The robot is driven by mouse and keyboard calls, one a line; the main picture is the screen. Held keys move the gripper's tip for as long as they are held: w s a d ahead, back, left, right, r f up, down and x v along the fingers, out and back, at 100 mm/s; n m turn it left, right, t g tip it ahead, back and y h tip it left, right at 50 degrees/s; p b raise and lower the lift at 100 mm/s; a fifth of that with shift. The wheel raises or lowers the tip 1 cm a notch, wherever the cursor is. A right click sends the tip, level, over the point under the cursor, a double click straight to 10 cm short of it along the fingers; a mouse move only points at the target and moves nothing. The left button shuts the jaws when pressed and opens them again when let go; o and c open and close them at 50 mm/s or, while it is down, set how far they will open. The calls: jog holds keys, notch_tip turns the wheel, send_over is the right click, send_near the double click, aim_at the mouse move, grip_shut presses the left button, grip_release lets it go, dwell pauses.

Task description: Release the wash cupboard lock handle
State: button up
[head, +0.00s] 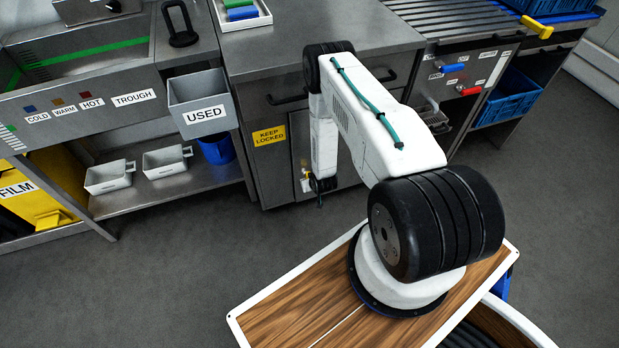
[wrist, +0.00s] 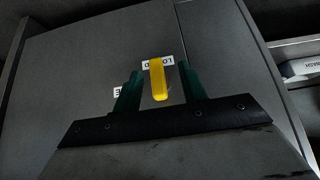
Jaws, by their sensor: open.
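The wash cupboard lock handle is a yellow lever (wrist: 158,80) on a dark grey cupboard door (wrist: 80,70) in the wrist view. A white label (wrist: 157,63), upside down in this view, lies behind its upper end. Another small white label (wrist: 117,92) is partly hidden by a finger. My gripper (wrist: 160,88) is open, with its green fingers on either side of the yellow lever. I cannot tell whether either finger touches it. In the head view the lever is mostly hidden by my arm, near the cupboard front (head: 266,165) with a yellow "KEEP LOCKED" sign (head: 269,135).
A grey "USED" bin (head: 203,105) hangs left of the cupboard. A shelf below the trough holds white containers (head: 109,177) and a blue bucket (head: 217,149). At the right are a red lever (head: 469,90) and a blue crate (head: 508,97). The floor before the cupboard is clear.

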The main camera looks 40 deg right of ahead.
notch_tip(320, 180, down, 4)
jog(key=s+t+h, duration=0.1)
jog(key=t+h, duration=0.1)
jog(key=t, duration=0.3)
notch_tip(320, 180, up, 3)
jog(key=s+t+h, duration=0.1)
jog(key=s+t, duration=0.2)
jog(key=t, duration=0.3)
jog(key=x, duration=0.7)
jog(key=shift+w+r, duration=0.25)
jog(key=shift+w, duration=0.1)
grip_shut()
